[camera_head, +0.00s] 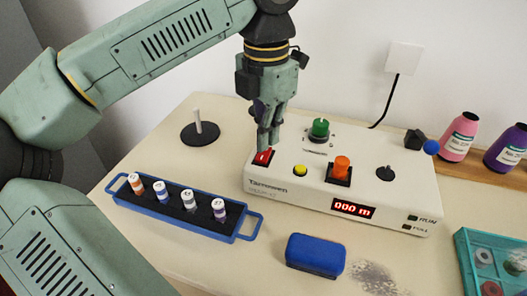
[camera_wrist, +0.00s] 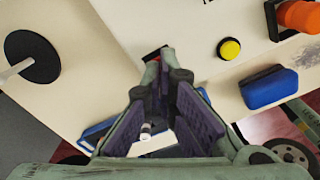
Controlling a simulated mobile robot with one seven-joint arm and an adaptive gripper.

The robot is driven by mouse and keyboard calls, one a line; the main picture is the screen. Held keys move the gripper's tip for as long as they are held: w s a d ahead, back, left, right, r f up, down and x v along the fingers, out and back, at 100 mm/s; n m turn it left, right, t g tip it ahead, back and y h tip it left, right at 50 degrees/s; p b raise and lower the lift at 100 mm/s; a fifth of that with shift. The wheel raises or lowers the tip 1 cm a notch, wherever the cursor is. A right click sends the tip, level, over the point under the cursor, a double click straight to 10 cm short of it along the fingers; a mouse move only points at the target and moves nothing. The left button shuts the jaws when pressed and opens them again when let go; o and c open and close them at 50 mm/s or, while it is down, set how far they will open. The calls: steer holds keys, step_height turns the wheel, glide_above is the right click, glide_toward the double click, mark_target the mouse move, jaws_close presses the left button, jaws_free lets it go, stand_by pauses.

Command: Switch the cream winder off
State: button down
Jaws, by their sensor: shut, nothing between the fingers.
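The cream winder (camera_head: 310,193) sits on the counter, with a red display reading "000 m". A red rocker switch (camera_head: 263,157) is at the left of its top. A yellow button (camera_head: 300,170), a green knob (camera_head: 319,130) and an orange knob (camera_head: 342,166) are also on top. My gripper (camera_head: 263,149) is shut and empty, pointing down just at or above the red switch. I cannot tell whether it touches. In the wrist view the fingers (camera_wrist: 165,60) cover most of the switch; a sliver of red shows beside them. The RUN and FULL lamps look dark.
A blue rack (camera_head: 165,211) with several small spools stands in front at left. A blue block (camera_head: 315,254) lies in front. A round black base with a white peg (camera_head: 199,130) is behind left. Pink and purple cones (camera_head: 461,137) and a teal tray (camera_head: 464,262) are at right.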

steer(key=shift+f+b, duration=0.45)
steer(key=shift+f, duration=0.15)
stand_by(0.3)
steer(key=shift+r+p, duration=2.7)
steer(key=shift+r, duration=0.85)
